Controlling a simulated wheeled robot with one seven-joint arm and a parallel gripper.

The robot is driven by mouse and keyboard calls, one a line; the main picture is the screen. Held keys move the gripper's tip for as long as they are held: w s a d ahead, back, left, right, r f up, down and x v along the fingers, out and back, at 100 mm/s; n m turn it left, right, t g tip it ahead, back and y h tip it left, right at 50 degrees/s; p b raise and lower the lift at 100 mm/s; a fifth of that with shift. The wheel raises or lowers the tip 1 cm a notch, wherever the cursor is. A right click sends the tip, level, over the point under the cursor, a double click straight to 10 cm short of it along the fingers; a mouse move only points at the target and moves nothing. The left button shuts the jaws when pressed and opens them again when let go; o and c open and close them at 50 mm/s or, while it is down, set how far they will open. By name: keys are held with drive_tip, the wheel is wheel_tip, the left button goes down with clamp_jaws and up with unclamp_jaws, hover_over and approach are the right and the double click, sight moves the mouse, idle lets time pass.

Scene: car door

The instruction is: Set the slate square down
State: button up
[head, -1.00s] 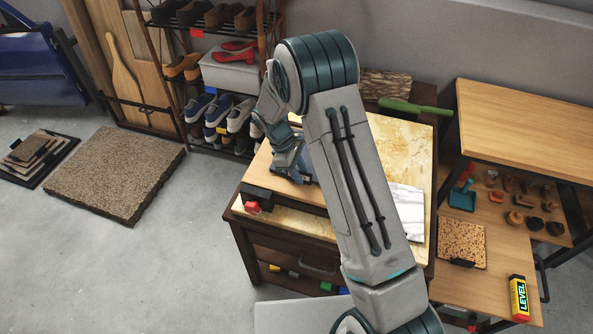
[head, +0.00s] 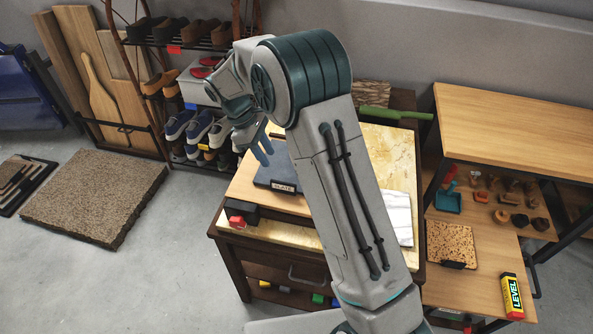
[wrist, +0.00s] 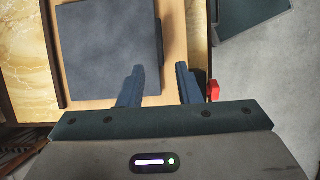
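The slate square (head: 280,172) is a flat dark grey tile with a "SLATE" label on its front edge. It lies on the light wooden board (head: 243,185) on top of the cabinet. In the wrist view the slate square (wrist: 112,48) lies beyond and to the left of my fingers. My gripper (wrist: 158,80) is open and empty, with its two fingers apart.
A black block with a red part (head: 237,217) sits at the board's front left. A shoe rack (head: 185,95) stands close behind on the left. A side table (head: 520,125) stands at right.

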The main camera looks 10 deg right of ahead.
drive_tip(key=s+d+r+m+t+y, duration=0.1)
drive_tip(key=s+d+r+m, duration=0.2)
drive_tip(key=s+d+r, duration=0.3)
drive_tip(key=s+d+r+m+t+y, duration=0.1)
drive_tip(key=s+d+r+m, duration=0.1)
drive_tip(key=s, duration=0.4)
drive_tip(key=s+d+r+m+t+y, duration=0.1)
drive_tip(key=s+d+r+m, duration=0.1)
drive_tip(key=s+m, duration=0.3)
drive_tip(key=s+d+r+m+t+y, duration=0.1)
drive_tip(key=s+d+m, duration=0.2)
drive_tip(key=s, duration=0.6)
drive_tip(key=shift+s+d+r+m+t, duration=0.2)
drive_tip(key=shift+d+r+m+t, duration=0.1)
drive_tip(key=shift+d+r+t, duration=0.15)
